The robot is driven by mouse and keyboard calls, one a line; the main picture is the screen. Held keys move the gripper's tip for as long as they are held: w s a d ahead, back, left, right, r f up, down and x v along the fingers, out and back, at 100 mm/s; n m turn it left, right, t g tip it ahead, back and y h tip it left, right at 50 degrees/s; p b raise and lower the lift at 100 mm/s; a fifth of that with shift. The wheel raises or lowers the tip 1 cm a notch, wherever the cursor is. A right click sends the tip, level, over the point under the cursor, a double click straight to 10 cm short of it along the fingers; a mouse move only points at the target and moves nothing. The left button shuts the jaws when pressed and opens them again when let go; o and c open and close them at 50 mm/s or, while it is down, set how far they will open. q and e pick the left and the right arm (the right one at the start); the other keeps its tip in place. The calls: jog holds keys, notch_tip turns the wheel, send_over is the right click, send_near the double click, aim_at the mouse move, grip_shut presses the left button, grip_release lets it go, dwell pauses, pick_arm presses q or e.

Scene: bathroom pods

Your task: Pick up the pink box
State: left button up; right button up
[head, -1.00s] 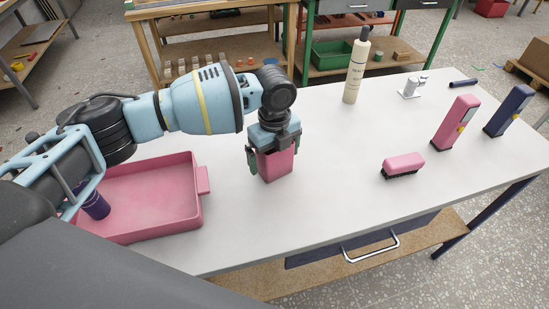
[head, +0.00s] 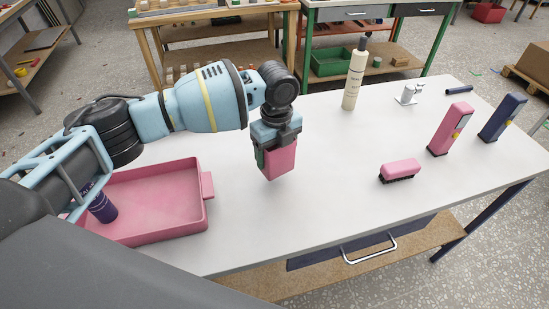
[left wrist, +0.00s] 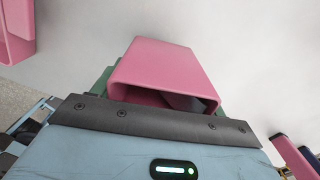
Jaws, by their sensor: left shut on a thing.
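The pink box (head: 280,162) is in my left gripper (head: 273,147), above the white table to the right of the pink tray. The gripper comes down from above and is shut on the box, with a green finger along its left side. The far finger is mostly hidden. The box looks slightly tilted and appears to hang a little above the table. In the left wrist view the pink box (left wrist: 165,68) sits in front of the gripper's dark edge, with a hollow opening facing the camera. My right gripper is not in view.
A pink tray (head: 208,187) holding a dark purple bottle (head: 103,207) is at left. The table's middle is clear.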

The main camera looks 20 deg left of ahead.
pick_arm(q)
jog(key=s+r+p, duration=0.2)
jog(key=s+p, duration=0.1)
jog(key=s, duration=1.3)
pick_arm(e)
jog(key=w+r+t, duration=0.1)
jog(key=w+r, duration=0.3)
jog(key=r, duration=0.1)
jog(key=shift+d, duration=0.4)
